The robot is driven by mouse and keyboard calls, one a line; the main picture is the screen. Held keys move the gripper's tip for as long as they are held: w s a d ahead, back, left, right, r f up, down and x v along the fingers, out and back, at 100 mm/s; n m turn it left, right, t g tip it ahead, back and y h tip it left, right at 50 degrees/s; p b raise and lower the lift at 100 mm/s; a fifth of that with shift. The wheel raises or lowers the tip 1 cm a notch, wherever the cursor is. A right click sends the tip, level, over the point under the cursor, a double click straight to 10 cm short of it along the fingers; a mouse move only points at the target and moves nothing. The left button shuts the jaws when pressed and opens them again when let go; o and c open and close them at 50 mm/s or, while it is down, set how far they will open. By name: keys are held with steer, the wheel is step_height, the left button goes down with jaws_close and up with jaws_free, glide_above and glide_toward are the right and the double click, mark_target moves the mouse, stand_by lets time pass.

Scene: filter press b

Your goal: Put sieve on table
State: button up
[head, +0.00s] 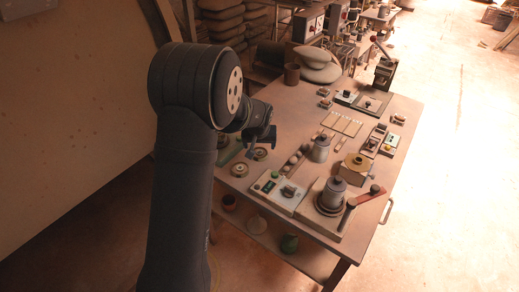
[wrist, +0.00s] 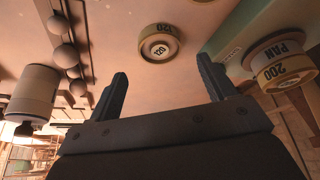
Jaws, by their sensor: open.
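In the wrist view a round, tan-rimmed sieve marked 120 (wrist: 158,43) lies on the table (wrist: 120,25), beyond my fingertips and between their lines. A second round piece marked 200 and PAN (wrist: 280,65) is at the right, by a green base (wrist: 228,38). In the head view two round, pale-rimmed pieces, one nearer (head: 239,170) and one farther (head: 260,154), are on the table's left part; their marks are too small to read. My gripper (wrist: 162,90) is open and empty, above the table. It also shows in the head view (head: 266,138), near these pieces.
A row of grey balls (head: 297,158) and a lidded pot (head: 320,149) stand right of the round pieces. A control box (head: 278,190) and a second pot (head: 334,190) are near the front. Bare table shows at the back left.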

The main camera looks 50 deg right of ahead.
mark_target(260, 151)
steer(key=v, duration=0.6)
steer(key=shift+r, duration=0.25)
steer(key=shift+a, duration=0.1)
steer(key=x, duration=1.2)
steer(key=shift+s, duration=0.1)
steer(key=shift+r, duration=1.4)
